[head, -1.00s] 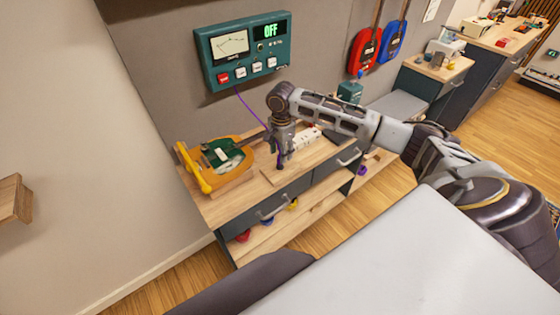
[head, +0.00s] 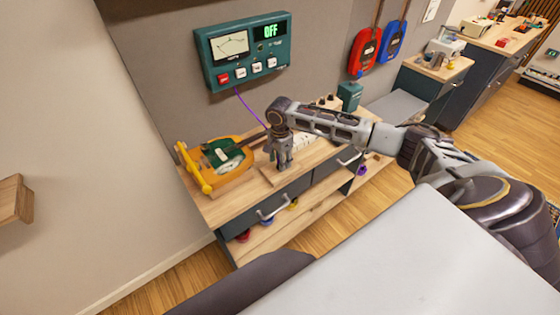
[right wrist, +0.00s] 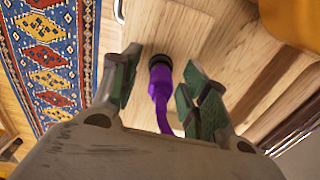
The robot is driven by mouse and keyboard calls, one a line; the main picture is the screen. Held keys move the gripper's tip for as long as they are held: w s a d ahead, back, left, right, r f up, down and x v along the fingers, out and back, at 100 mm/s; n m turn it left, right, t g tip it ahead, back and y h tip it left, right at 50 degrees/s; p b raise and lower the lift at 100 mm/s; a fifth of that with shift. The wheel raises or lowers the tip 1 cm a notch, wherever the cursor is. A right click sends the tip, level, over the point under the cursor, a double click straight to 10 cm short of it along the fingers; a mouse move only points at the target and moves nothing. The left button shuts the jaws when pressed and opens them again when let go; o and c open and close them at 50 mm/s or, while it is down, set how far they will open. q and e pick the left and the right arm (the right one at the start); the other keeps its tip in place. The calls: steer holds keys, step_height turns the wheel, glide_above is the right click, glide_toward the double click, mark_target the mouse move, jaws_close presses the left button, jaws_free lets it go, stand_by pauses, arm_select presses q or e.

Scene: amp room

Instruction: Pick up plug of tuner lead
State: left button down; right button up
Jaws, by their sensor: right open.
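The purple plug (right wrist: 159,82) of the tuner lead shows in the right wrist view, with a black round end against the wooden surface. My right gripper (right wrist: 160,76) is open, with one green-padded finger on each side of the plug; I cannot tell whether either finger touches it. In the head view, my right gripper (head: 280,163) points down over the wooden bench top and hides the plug. The purple lead (head: 249,107) hangs from a teal wall unit (head: 243,50) whose display reads OFF. My left gripper is not in view.
A yellow-orange holder with a green device (head: 222,157) stands left of the gripper on the bench (head: 213,208). A white socket strip (head: 304,140) lies just right of it. Red and blue reels (head: 364,50) hang on the wall. A patterned rug (right wrist: 50,60) shows below.

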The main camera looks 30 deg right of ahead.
stand_by(0.3)
jaws_close()
stand_by(0.3)
steer(key=shift+r, duration=5.05)
steer(key=shift+r+p, duration=1.5)
steer(key=shift+p, duration=1.25)
